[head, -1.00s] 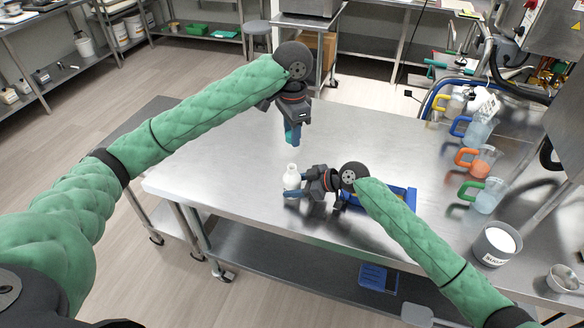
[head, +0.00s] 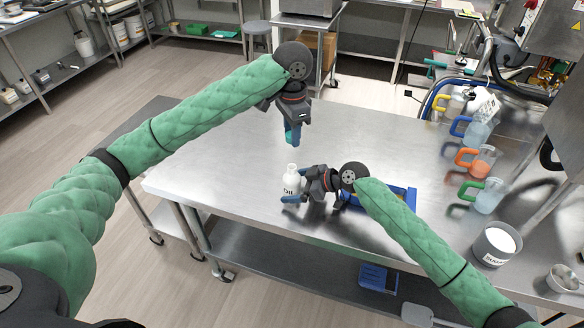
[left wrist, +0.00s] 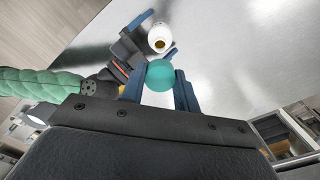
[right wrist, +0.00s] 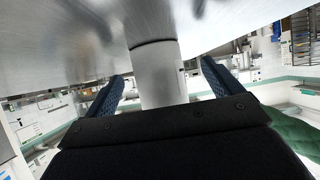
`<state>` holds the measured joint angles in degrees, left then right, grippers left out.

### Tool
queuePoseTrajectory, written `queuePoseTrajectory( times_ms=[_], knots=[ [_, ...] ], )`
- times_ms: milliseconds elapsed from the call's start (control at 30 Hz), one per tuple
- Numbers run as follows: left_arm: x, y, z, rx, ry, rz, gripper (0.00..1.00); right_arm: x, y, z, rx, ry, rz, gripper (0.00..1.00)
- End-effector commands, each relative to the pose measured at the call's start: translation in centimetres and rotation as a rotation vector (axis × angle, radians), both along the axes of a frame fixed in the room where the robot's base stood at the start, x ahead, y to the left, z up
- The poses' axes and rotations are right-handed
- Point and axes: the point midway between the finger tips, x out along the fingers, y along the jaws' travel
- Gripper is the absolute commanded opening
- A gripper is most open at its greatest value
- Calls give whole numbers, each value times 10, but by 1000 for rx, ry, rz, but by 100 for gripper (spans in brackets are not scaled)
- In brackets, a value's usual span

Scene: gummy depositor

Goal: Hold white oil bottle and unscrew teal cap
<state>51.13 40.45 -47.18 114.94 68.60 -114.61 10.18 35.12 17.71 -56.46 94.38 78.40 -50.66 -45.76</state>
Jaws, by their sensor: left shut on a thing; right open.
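The white oil bottle (head: 290,187) stands upright on the table with its mouth open and no cap on it. In the left wrist view the bottle (left wrist: 160,37) shows its open neck. The teal cap (left wrist: 160,75) is held between the fingers of my left gripper (left wrist: 160,88), which is shut on it, above the table and apart from the bottle. In the head view my left gripper (head: 293,136) points down behind the bottle. My right gripper (head: 294,197) is open, with its fingers on either side of the bottle (right wrist: 158,75).
A blue tray (head: 409,197) lies behind my right wrist. Several jugs with coloured handles, including an orange one (head: 480,163), stand along the right side, with a sugar container (head: 495,243) nearer. The table's (head: 220,170) left part is clear.

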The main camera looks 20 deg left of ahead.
Motion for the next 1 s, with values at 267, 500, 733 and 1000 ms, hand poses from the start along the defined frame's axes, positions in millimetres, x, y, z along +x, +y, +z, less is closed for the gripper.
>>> queuePoseTrajectory(
  times_ms=[267, 500, 733, 1000],
  knots=[
    [0, 0, -9, 0, 0, 0, 0, 1, -14, 5, 0, -1, -2, 91],
    [0, 0, -28, 0, 0, 0, 0, 1, -54, 25, 0, -3, -1, 91],
    [0, 0, -41, 0, 0, 0, 0, 1, -88, 45, -1, -1, 0, 91],
    [0, 0, -46, 0, 0, 0, 0, 0, -105, 56, 0, 1, 0, 91]
  ],
)
